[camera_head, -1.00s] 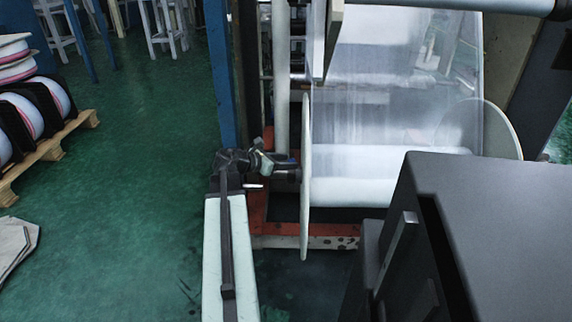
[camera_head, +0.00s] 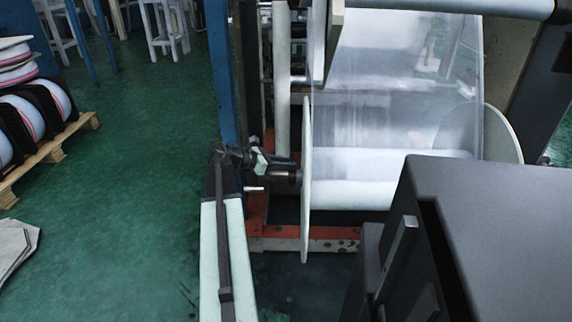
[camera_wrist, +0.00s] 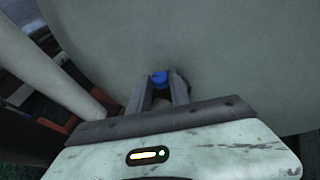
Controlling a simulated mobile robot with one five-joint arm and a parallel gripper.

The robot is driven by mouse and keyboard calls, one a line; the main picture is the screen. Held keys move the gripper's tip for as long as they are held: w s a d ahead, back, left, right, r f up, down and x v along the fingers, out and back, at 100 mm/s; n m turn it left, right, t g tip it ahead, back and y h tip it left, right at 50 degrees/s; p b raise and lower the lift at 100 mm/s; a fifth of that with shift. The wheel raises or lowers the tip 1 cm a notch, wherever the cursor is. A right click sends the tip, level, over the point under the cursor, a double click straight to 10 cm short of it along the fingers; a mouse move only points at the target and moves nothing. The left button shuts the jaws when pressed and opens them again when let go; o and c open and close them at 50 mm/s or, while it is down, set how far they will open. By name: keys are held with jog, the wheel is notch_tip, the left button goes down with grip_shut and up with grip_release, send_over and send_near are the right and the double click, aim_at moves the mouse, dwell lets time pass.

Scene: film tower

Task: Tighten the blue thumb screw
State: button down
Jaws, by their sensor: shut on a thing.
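The blue thumb screw (camera_wrist: 159,78) shows in the wrist view between the fingertips of my gripper (camera_wrist: 160,88), against a large pale disc (camera_wrist: 225,50). My gripper is shut on the screw. In the head view my gripper (camera_head: 288,172) reaches in from the left to the outer face of the same disc (camera_head: 305,185), beside its middle. The screw itself cannot be made out in the head view. How far it is screwed in is hidden by the fingers.
A clear film web runs down to a white roll (camera_head: 365,180) right of the disc. A blue post (camera_head: 232,80) and an orange base frame (camera_head: 280,238) stand close to my arm. A pallet (camera_head: 45,160) with several reels stands at the left. Green floor between is free.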

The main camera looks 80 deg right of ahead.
jog(key=shift+w+d+m+g+y, duration=0.15)
jog(key=shift+m+g+y, duration=0.1)
jog(key=shift+m+y, duration=0.35)
jog(key=shift+d+m+g+y, duration=0.2)
jog(key=shift+m+y, duration=0.25)
jog(key=shift+y, duration=0.15)
jog(key=shift+w+d+m+g+y, duration=0.1)
jog(key=shift+m+g+y, duration=0.15)
jog(key=shift+m+y, duration=0.35)
jog(key=c, duration=1.2)
grip_release()
jog(key=shift+a, duration=0.1)
jog(key=p+v, duration=0.3)
jog(key=v, duration=0.4)
jog(key=shift+w+r, duration=0.15)
jog(key=shift+w, duration=0.25)
